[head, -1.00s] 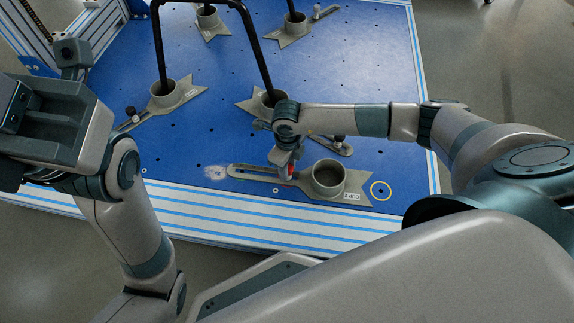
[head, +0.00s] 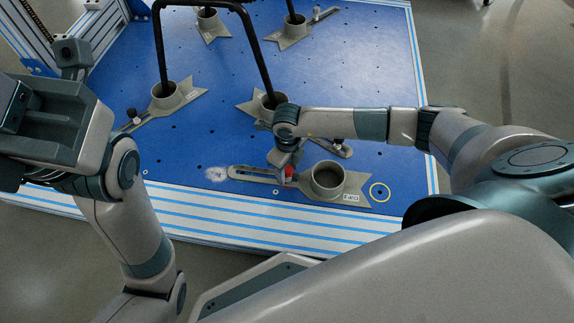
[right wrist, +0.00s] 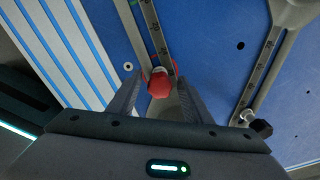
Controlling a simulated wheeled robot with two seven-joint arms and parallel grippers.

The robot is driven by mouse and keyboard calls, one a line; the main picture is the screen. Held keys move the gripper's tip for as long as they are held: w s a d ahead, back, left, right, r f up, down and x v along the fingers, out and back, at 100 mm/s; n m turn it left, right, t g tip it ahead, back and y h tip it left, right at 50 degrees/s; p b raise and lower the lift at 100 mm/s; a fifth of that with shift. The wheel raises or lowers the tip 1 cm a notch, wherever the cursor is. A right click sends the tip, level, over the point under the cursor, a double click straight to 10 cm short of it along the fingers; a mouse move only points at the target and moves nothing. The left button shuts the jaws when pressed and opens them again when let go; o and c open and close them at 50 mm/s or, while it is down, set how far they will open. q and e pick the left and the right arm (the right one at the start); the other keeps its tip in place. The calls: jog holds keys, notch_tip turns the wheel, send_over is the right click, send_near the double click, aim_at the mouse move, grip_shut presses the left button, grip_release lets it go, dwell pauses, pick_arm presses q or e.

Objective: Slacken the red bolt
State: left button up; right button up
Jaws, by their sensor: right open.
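The red bolt (right wrist: 158,84) stands at the slotted arm of a grey clamp with a round cup (head: 327,181) near the front edge of the blue platform. In the head view only a bit of its red (head: 289,171) shows beside my right gripper (head: 285,168). In the right wrist view my right gripper (right wrist: 157,88) is open, with one finger on each side of the bolt's red head. Gaps show between fingers and bolt, so contact is not visible. My left arm is raised at the left; its fingers are not visible.
A black tubular chair frame (head: 159,45) stands in grey cups on the blue platform (head: 215,110), behind my right wrist. Other slotted clamps with dark knobs lie around it. A yellow ring (head: 380,192) marks the platform to the right of the front clamp.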

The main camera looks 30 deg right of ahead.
jog(key=shift+r+m+p, duration=0.1)
jog(key=shift+m+p, duration=0.55)
jog(key=shift+m, duration=0.35)
jog(key=shift+m+p, duration=1.2)
jog(key=shift+m, duration=0.3)
jog(key=shift+m+p, duration=0.35)
jog(key=shift+m, duration=0.15)
jog(key=shift+m, duration=0.3)
